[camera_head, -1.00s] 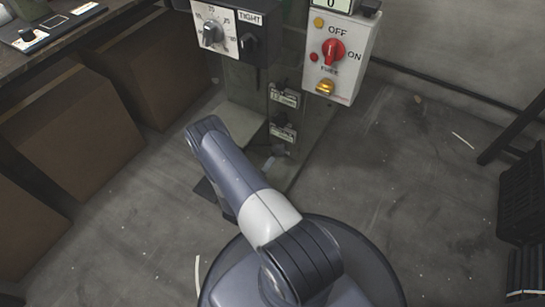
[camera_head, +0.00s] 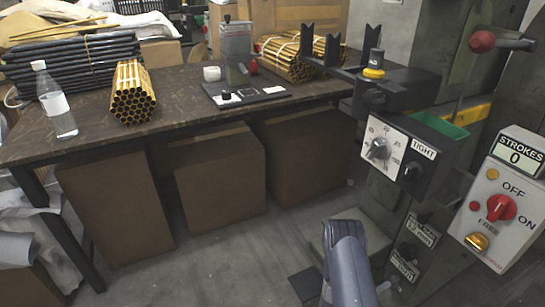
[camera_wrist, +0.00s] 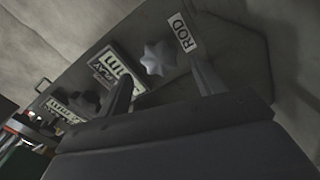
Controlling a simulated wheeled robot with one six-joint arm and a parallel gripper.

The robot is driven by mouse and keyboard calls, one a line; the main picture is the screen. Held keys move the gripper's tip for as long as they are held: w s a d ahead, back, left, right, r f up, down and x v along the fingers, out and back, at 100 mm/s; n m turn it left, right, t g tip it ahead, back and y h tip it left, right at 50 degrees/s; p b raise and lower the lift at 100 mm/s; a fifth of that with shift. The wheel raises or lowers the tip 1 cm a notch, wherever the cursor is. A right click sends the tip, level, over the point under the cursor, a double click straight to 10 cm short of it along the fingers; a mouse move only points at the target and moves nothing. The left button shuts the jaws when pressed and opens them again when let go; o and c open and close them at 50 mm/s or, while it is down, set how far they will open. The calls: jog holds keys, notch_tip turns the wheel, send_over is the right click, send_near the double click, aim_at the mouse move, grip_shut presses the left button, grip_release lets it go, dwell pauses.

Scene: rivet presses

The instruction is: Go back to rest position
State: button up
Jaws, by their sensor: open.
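My gripper (camera_wrist: 163,76) shows in the wrist view with its two dark fingers spread apart and nothing between them. Beyond the fingers are a grey star-shaped knob (camera_wrist: 158,58) and a white label reading ROD (camera_wrist: 184,35) on a dark machine plate. In the head view my arm (camera_head: 350,262) rises from the bottom edge in front of the press base, and the gripper itself is hidden there.
The press stands at right with a TIGHT dial box (camera_head: 395,150) and a red-switch control box (camera_head: 503,205). A workbench (camera_head: 180,95) at left carries tube bundles (camera_head: 132,95) and a bottle (camera_head: 55,100). Brown boxes (camera_head: 220,175) stand under it. Floor shows at bottom centre.

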jog(key=b+x, duration=0.1)
jog(key=x, duration=0.5)
jog(key=shift+d+b, duration=0.15)
jog(key=shift+b, duration=0.25)
